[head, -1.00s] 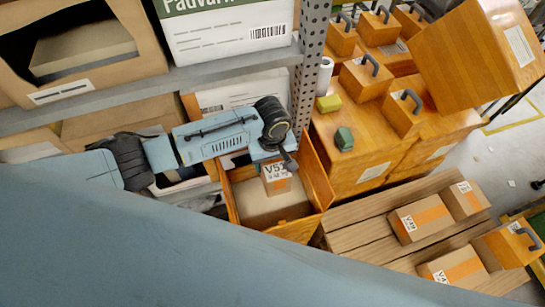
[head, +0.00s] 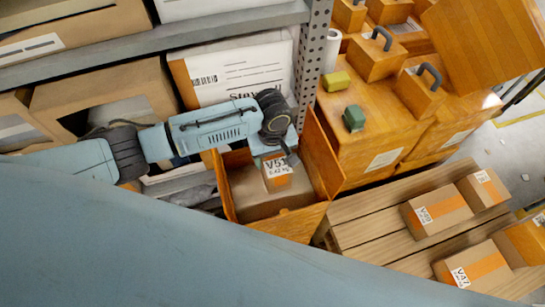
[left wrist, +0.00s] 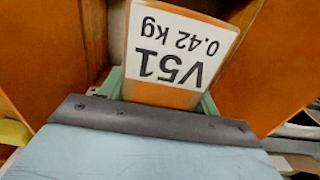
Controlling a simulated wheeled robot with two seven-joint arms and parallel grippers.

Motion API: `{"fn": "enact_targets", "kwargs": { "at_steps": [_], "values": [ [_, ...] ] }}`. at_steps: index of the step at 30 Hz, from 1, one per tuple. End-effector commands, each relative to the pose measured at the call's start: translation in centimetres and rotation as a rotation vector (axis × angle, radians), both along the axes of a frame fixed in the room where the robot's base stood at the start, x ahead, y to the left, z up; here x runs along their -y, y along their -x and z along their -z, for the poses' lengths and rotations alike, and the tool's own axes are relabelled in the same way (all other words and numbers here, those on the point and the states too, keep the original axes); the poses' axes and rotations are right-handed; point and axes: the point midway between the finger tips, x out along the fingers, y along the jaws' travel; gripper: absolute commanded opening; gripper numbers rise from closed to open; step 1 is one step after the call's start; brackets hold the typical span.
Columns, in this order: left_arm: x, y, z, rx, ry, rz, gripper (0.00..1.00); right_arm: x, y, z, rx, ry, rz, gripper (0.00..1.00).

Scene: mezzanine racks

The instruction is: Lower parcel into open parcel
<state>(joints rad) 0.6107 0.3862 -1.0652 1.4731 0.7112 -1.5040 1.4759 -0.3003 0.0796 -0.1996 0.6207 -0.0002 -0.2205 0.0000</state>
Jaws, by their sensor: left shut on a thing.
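The parcel labelled V51, 0.42 kg (head: 279,179) is a small brown box with an orange band and a white label. My left gripper (head: 281,158) is shut on it from above; in the left wrist view green fingers flank the parcel (left wrist: 176,55). The open parcel is an orange-walled box (head: 290,226) with its top open, standing beside the rack. V51 is between its walls in the head view, over a plain brown surface inside. I cannot tell whether V51 touches that surface. My right gripper is not in view.
A perforated rack post (head: 313,55) rises just behind the open box. Orange crates (head: 362,125) with a green block (head: 354,118) and a yellow block (head: 336,81) stand to the right. A wooden slatted surface (head: 375,240) bears several labelled parcels. Shelved boxes fill the left.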

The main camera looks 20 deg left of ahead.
Motion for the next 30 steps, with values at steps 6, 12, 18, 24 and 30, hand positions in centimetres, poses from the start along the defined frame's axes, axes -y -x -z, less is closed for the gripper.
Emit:
{"fn": "enact_targets", "kwargs": {
  "at_steps": [6,12,18,24,30],
  "values": [
    [0.0,0.0,2.5,-0.001,0.001,-0.001,0.25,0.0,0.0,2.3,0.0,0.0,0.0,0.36],
    [0.1,0.0,4.7,-0.001,0.001,-0.001,0.25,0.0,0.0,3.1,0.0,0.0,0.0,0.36],
    [0.0,0.0,7.1,0.001,0.001,-0.002,0.25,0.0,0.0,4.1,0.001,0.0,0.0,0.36],
    [0.1,0.0,9.5,-0.001,0.001,-0.001,0.25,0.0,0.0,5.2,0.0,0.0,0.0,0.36],
    [0.1,0.0,11.6,0.0,0.002,0.0,0.25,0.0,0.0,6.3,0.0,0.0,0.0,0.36]
  ]
}}
